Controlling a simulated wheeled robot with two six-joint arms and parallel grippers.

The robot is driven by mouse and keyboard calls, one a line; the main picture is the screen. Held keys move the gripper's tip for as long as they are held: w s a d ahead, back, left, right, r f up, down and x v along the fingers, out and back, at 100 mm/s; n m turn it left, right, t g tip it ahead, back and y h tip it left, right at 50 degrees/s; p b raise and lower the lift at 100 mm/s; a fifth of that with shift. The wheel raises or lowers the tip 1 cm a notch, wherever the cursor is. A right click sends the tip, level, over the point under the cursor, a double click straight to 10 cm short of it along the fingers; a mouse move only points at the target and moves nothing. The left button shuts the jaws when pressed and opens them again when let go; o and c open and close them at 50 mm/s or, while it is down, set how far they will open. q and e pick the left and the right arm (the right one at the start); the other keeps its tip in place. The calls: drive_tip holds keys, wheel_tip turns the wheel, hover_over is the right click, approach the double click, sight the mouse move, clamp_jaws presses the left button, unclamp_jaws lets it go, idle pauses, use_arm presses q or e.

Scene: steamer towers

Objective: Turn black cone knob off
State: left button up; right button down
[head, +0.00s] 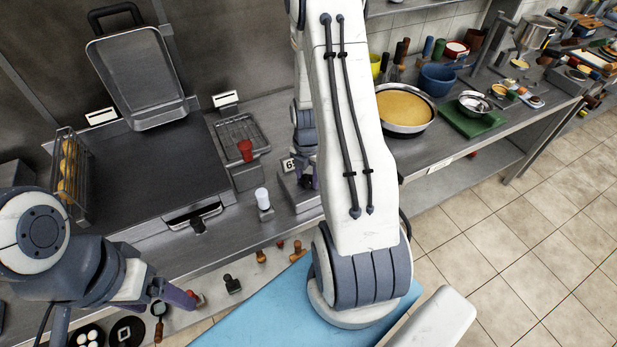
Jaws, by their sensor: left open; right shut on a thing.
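My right gripper (306,182) reaches down behind my large white arm link, at the small grey box (302,202) with a "6" label. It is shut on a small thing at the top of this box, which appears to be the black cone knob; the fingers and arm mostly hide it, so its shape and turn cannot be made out. My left gripper (180,298) is open and empty at the lower left, in front of the counter and far from that box.
A red knob (245,150) and a white knob (263,198) stand on similar boxes to the left. A dark griddle (150,160) with a front handle lies further left. A pan (404,112) of yellow filling and a green board (472,120) are on the right counter.

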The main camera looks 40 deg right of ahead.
sight(308, 178)
drive_tip(key=c, duration=0.5)
unclamp_jaws()
drive_tip(key=shift+s+a+f, duration=0.1)
drive_tip(key=shift+s+f, duration=0.05)
drive_tip(key=shift+f, duration=0.05)
drive_tip(key=shift+r, duration=0.2)
drive_tip(key=shift+r+p, duration=0.2)
drive_tip(key=shift+p, duration=0.1)
drive_tip(key=shift+r+p, duration=1.85)
drive_tip(key=shift+r, duration=0.4)
